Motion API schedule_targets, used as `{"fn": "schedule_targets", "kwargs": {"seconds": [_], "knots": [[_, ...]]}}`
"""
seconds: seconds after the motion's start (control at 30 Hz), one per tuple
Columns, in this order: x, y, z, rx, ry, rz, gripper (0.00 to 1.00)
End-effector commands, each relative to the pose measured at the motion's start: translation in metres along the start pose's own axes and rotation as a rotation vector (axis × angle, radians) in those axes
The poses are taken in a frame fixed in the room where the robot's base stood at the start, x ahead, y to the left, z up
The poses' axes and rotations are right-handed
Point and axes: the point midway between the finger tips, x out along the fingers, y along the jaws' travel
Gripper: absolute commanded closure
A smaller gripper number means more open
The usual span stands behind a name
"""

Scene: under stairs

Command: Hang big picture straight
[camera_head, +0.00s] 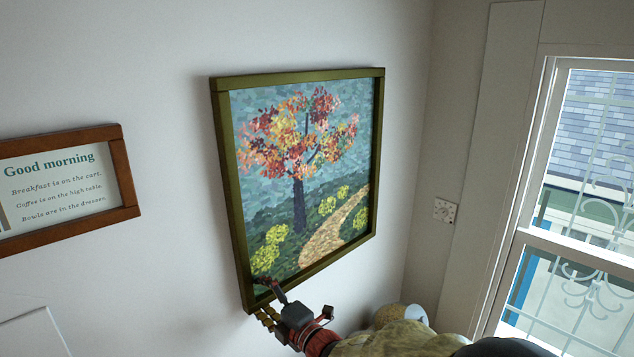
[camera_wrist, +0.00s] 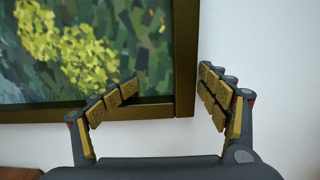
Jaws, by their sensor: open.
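The big picture (camera_head: 306,178), a red and orange tree in an olive-gold frame, is on the white wall in the head view. Seen at a slant, I cannot tell if it is quite level. My gripper (camera_head: 267,303) is at the frame's lower left corner. In the wrist view, which looks turned on its side, the gripper (camera_wrist: 172,92) is open. One finger overlaps the frame (camera_wrist: 186,60) near the corner; the other is just outside the frame, against the wall background. Contact is unclear. The back of the picture is hidden.
A brown-framed "Good morning" sign (camera_head: 65,185) hangs to the left. A wall corner, a switch plate (camera_head: 445,211) and a window (camera_head: 570,200) are to the right. The wall between sign and picture is bare.

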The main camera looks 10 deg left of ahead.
Motion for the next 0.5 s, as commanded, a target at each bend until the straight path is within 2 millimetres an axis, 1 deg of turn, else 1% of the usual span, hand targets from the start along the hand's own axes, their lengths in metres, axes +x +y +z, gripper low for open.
{"fn": "schedule_targets", "kwargs": {"seconds": [0.5], "knots": [[0.0001, 0.0062, 0.0001, -0.001, 0.000, 0.000, 0.24]]}}
